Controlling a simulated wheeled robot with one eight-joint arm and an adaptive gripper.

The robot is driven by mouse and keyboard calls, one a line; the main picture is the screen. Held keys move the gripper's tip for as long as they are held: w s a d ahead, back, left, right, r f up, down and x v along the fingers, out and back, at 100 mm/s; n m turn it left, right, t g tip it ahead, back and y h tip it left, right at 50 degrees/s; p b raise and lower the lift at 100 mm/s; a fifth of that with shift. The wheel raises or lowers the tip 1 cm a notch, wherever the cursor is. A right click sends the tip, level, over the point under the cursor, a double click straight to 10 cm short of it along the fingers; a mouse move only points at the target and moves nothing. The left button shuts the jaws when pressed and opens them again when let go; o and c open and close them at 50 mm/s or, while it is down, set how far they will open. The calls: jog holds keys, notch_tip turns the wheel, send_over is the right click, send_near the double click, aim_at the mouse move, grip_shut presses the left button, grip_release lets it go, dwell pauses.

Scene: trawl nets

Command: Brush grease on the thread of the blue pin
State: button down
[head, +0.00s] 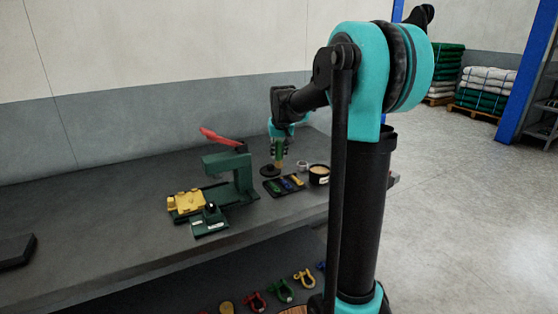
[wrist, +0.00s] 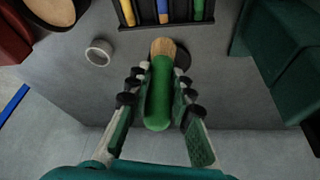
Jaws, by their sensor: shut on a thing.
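My gripper (head: 279,147) is shut on a green-handled brush (wrist: 158,95), which also shows in the head view (head: 278,161). The brush's tan end (wrist: 163,47) points away from my gripper, towards the black tray. The blue pin (wrist: 164,18) lies in the middle of that tray, between other coloured pieces; it is small in the head view (head: 287,184). The wrist view cuts off its far part, and I cannot make out its thread. A dark round tin with pale content (head: 319,172) stands right of the tray; its edge shows in the wrist view (wrist: 52,10).
The black tray (head: 268,188) lies near the bench front. A black disc (wrist: 182,60) is behind the brush tip. A grey ring (wrist: 98,53) stands beside it. A green press with a red lever (head: 232,168) stands left. The bench's far left is mostly clear.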

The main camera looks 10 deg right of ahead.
aim_at(279, 141)
jog(key=shift+r, duration=2)
